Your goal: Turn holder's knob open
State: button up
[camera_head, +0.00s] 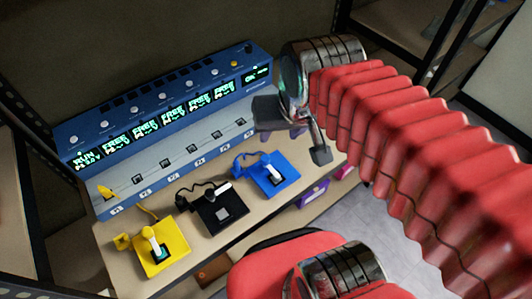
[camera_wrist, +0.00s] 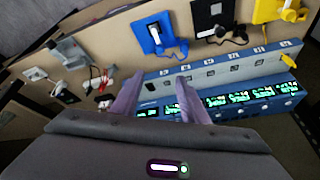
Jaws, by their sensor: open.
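In the head view three holders lie in a row on the beige shelf: a yellow one (camera_head: 165,250), a black one (camera_head: 222,214) and a blue one (camera_head: 277,181). In the wrist view the blue holder (camera_wrist: 155,36), the black holder (camera_wrist: 209,20) and the yellow holder (camera_wrist: 277,9) show at the top. My gripper (camera_wrist: 158,92) is open, with two purple fingers apart and nothing between them. It hangs near the blue console's right end, apart from the holders. In the head view its fingers are mostly hidden.
A long blue console (camera_head: 170,105) with several lit displays stands behind the holders; one reads RUN, others FREE. Cables lie near the holders. In the wrist view grey equipment (camera_wrist: 72,54) with wires stands left of the blue holder. Dark rack posts (camera_head: 22,175) flank the shelf.

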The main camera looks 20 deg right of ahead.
aim_at(266, 158)
jog(key=w+f+m+g, duration=0.4)
jog(key=w+f+m, duration=0.4)
jog(key=w+m, duration=0.1)
jog(key=shift+w+m+g, duration=0.35)
jog(key=shift+m+g, duration=0.05)
jog(key=shift+m, duration=0.1)
notch_tip(266, 158, down, 14)
jog(key=shift+r, duration=0.15)
dwell(0.5)
jog(key=shift+c, duration=0.2)
grip_shut()
